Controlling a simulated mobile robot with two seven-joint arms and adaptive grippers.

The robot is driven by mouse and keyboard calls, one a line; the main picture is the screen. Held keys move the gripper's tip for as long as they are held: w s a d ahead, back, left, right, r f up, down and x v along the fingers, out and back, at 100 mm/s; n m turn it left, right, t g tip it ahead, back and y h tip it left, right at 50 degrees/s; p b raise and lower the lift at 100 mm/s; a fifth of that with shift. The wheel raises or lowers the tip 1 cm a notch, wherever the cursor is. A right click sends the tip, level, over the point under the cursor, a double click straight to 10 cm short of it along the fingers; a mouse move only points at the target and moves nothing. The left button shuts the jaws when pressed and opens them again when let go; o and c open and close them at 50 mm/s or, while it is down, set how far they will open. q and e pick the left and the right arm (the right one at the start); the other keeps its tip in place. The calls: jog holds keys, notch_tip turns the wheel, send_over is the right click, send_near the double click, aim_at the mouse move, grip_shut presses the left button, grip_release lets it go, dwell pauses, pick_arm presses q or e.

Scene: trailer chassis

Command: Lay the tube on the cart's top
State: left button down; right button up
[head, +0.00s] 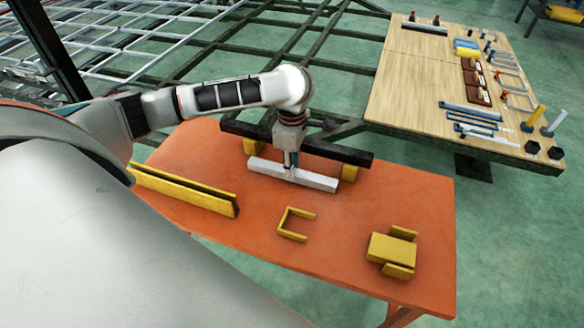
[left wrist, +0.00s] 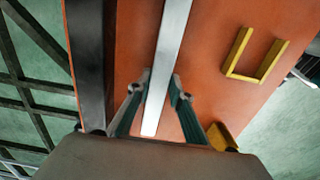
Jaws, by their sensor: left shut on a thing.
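The tube is a pale grey square bar (head: 315,181); it also shows in the left wrist view (left wrist: 168,50). My left gripper (head: 291,168) is shut on the tube, with one finger on each side of it in the left wrist view (left wrist: 155,85). The tube is over the orange cart top (head: 340,220), in front of a black bar. I cannot tell whether its underside touches the top. My right gripper is not in view.
The black bar (head: 340,153) lies behind the tube on yellow blocks (head: 349,173). A yellow channel (head: 185,190), a yellow U-shaped bracket (head: 288,224) and a yellow block piece (head: 392,250) are on the cart. A wooden table (head: 415,90) with tools stands at the back right.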

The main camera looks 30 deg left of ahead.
pick_arm(q)
jog(key=shift+f, duration=0.15)
jog(key=c, duration=1.8)
grip_release()
jog(key=shift+r, duration=0.25)
notch_tip(320, 180, up, 12)
jog(key=shift+f+p, duration=0.1)
jog(key=shift+p, duration=1.1)
